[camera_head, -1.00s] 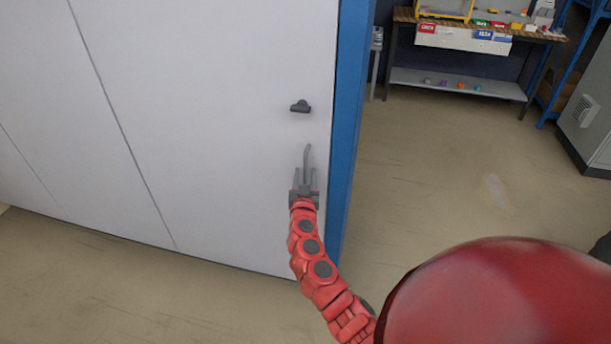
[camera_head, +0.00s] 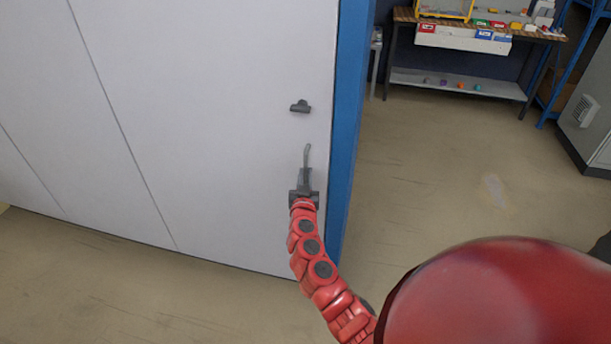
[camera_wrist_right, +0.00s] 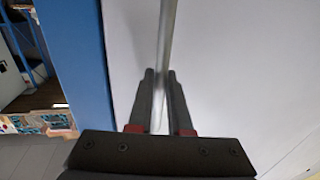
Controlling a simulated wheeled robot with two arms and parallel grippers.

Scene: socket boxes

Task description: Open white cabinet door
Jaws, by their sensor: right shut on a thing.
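The white cabinet door (camera_head: 220,110) fills the left half of the head view and looks closed against its blue frame (camera_head: 347,130). A grey bar handle (camera_head: 307,155) stands upright near the door's right edge, below a small dark lock knob (camera_head: 300,106). My right gripper (camera_head: 305,174) is shut on the lower part of the handle. In the right wrist view the handle (camera_wrist_right: 167,35) runs down between the two close fingers (camera_wrist_right: 160,82), with the door (camera_wrist_right: 230,60) behind. My left gripper is not in view.
A workbench (camera_head: 480,32) with coloured bins stands at the back right, with a lower shelf (camera_head: 455,84). A grey cabinet (camera_head: 590,110) is at the far right. The floor (camera_head: 430,170) right of the blue frame is mostly clear.

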